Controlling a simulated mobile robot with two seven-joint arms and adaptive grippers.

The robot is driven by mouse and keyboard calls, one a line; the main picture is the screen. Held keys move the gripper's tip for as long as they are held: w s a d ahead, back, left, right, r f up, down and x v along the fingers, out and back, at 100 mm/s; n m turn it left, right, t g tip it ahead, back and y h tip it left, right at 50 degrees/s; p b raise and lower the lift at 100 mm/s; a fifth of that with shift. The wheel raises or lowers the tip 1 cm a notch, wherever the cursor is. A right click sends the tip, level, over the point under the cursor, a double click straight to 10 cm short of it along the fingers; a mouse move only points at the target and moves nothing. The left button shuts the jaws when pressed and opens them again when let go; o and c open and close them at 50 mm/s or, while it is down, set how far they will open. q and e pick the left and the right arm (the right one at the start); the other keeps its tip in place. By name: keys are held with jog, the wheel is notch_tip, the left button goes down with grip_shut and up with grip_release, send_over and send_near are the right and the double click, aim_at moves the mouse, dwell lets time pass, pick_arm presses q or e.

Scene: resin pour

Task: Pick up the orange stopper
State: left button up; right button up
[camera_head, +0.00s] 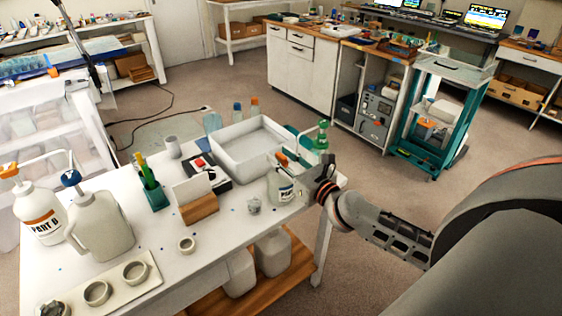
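I cannot tell for sure which thing is the orange stopper. An orange top (281,158) sits on a white labelled bottle (279,186) at the right side of the white table. A small orange-topped bottle (254,106) stands behind the white tray. The white PART B bottle (41,214) at the left has an orange pump top (9,171). My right gripper (309,178) is at the table's right edge, just right of the labelled bottle. Its fingers are small and dark, and I cannot tell whether they are open or touch the bottle. My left gripper is not in view.
A white tray (224,160), a green pump bottle (321,139), a wooden card holder (199,209) and a green pen cup (154,195) stand near the bottle. A handled jug (101,228) is at the left. The front right of the white table (222,262) is mostly clear.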

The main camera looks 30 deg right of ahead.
jog(key=shift+w, duration=0.2)
grip_shut()
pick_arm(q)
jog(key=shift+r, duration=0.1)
pick_arm(e)
jog(key=shift+r, duration=0.1)
notch_tip(320, 180, up, 9)
jog(key=shift+f+p, duration=0.15)
jog(key=shift+p, duration=0.95)
notch_tip(320, 180, up, 10)
jog(key=p, duration=0.1)
notch_tip(320, 180, up, 5)
send_over(281, 155)
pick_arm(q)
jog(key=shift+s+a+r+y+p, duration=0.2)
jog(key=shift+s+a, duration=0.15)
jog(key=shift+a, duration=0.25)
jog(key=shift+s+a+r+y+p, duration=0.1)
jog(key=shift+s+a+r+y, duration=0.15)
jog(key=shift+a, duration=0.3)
pick_arm(e)
jog(key=shift+f, duration=0.2)
